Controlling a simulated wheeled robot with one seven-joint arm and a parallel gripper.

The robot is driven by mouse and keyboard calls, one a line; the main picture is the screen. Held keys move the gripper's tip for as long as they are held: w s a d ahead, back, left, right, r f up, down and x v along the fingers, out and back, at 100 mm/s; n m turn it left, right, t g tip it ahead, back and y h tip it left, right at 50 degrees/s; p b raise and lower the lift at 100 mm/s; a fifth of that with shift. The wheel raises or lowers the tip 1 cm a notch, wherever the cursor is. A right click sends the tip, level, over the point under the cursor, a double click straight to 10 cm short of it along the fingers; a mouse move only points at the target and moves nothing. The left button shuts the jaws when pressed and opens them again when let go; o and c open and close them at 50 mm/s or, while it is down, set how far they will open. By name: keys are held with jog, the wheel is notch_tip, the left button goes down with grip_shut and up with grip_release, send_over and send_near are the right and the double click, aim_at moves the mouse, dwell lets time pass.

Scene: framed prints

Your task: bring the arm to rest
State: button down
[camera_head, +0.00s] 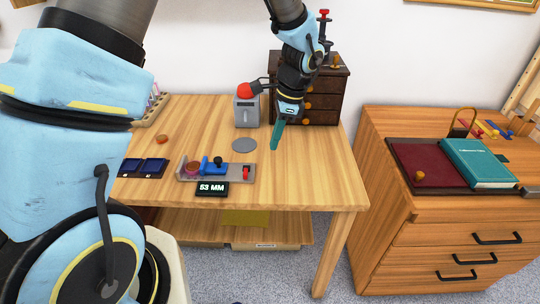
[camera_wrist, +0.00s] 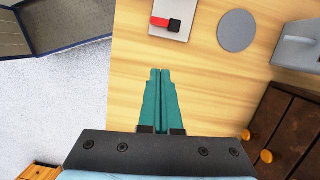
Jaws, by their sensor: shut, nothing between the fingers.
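My gripper (camera_head: 278,134) hangs from the blue and black arm above the right part of the wooden table (camera_head: 320,178), pointing down. In the wrist view its two teal fingers (camera_wrist: 160,75) lie side by side, shut, with nothing between them. The fingertips appear over bare wood, apart from any object. In the head view the fingers show to the right of a grey disc (camera_head: 244,145) and in front of a small brown drawer cabinet (camera_head: 323,101).
A grey box with a red dome (camera_head: 246,108) stands behind the disc. A grey fixture (camera_head: 185,173) with blue and red parts, a "53 MM" display (camera_head: 212,188) and dark blue trays (camera_head: 143,168) are at the left. A drawer unit (camera_head: 450,236) bearing a teal book (camera_head: 480,163) stands right, across a gap.

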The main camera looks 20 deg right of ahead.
jog(key=shift+d+r, duration=0.15)
jog(key=shift+r, duration=0.55)
jog(key=w+a+r+n+h, duration=0.1)
jog(key=w+a+r+n, duration=0.1)
jog(key=a+n, duration=0.45)
jog(key=w+a+r+n, duration=0.2)
jog(key=a+r+n, duration=0.1)
jog(key=a, duration=0.7)
jog(key=s+a+r+n+h, duration=0.1)
jog(key=s+a+n, duration=0.1)
jog(key=a+n, duration=0.3)
jog(key=s+a+r+n, duration=0.1)
jog(key=s+a+n, duration=0.1)
jog(key=a+n, duration=0.4)
jog(key=a, duration=0.4)
jog(key=shift+s+t+h, duration=0.2)
jog(key=shift+t+h, duration=0.1)
jog(key=shift+h, duration=0.1)
jog(key=c, duration=1.6)
grip_release()
